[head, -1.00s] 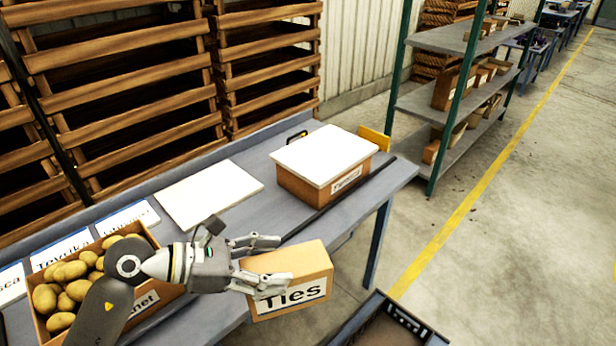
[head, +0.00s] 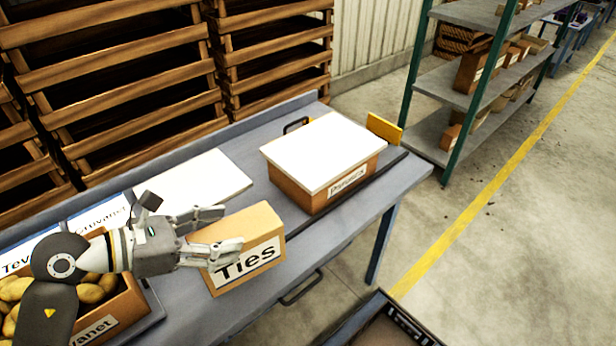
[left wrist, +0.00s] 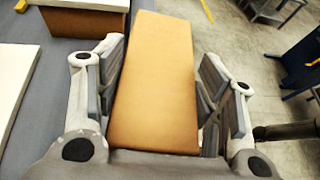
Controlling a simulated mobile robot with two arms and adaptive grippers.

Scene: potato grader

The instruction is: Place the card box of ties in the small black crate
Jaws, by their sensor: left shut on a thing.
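The card box of ties (head: 246,252) is a brown carton with a white "Ties" label on its front. My left gripper (head: 224,232) is shut on it, with one finger along the far side and one across the labelled side. In the left wrist view the box (left wrist: 155,85) stands between the two fingers of the gripper (left wrist: 158,90). In the head view it appears over the front part of the bench; whether it touches the top I cannot tell. The small black crate (head: 405,325) shows only in part at the bottom edge, right of the bench. My right gripper is not in view.
On the grey bench (head: 335,235) stand a lidded, labelled box (head: 322,160) and a box of potatoes (head: 125,305). A white board (head: 195,180) lies behind. Shelving (head: 465,90) stands back right.

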